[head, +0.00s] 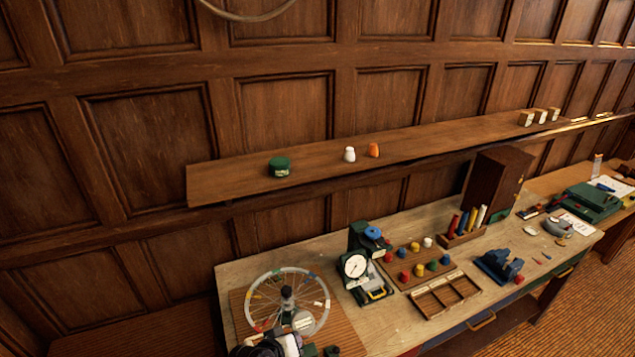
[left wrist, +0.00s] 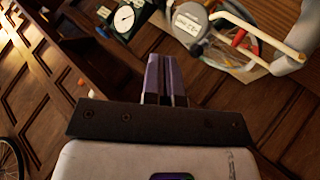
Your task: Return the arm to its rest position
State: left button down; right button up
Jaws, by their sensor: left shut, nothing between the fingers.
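My left gripper (head: 272,345) shows at the bottom edge of the head view, in front of the spoked wheel, and is partly cut off by the frame. In the left wrist view its two fingers (left wrist: 166,78) are together with nothing between them. No object is held. My right gripper is in neither view.
The workbench (head: 230,280) carries a spoked wheel (head: 262,289), a dial gauge (head: 355,266), a peg board (head: 397,281), a divided tray (head: 446,308) and a blue vise (head: 497,266). A wall shelf (head: 225,184) holds a green jar (head: 279,167) and small bottles.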

pick_arm(q)
jog(key=s+a+r+m+y, duration=0.25)
jog(key=s+a+r, duration=0.2)
jog(key=r, duration=0.45)
jog(key=s+a+m+p, duration=0.1)
jog(key=s+a+m, duration=0.1)
jog(key=s+a, duration=0.4)
jog(key=s+a+f+g+y+p, duration=0.1)
jog(key=s+f, duration=0.2)
jog(key=s, duration=0.6)
jog(key=s+a+f+g+y+p, duration=0.1)
jog(key=s+a+f+g, duration=0.1)
jog(key=s, duration=0.7)
jog(key=s+a+f+g+y+p, duration=0.1)
jog(key=s+f, duration=0.3)
jog(key=s, duration=0.6)
jog(key=shift+a+f+g, duration=0.15)
jog(key=shift+a+g, duration=0.35)
jog(key=shift+a, duration=0.1)
jog(key=shift+w+n, duration=0.1)
jog(key=shift+n, duration=0.15)
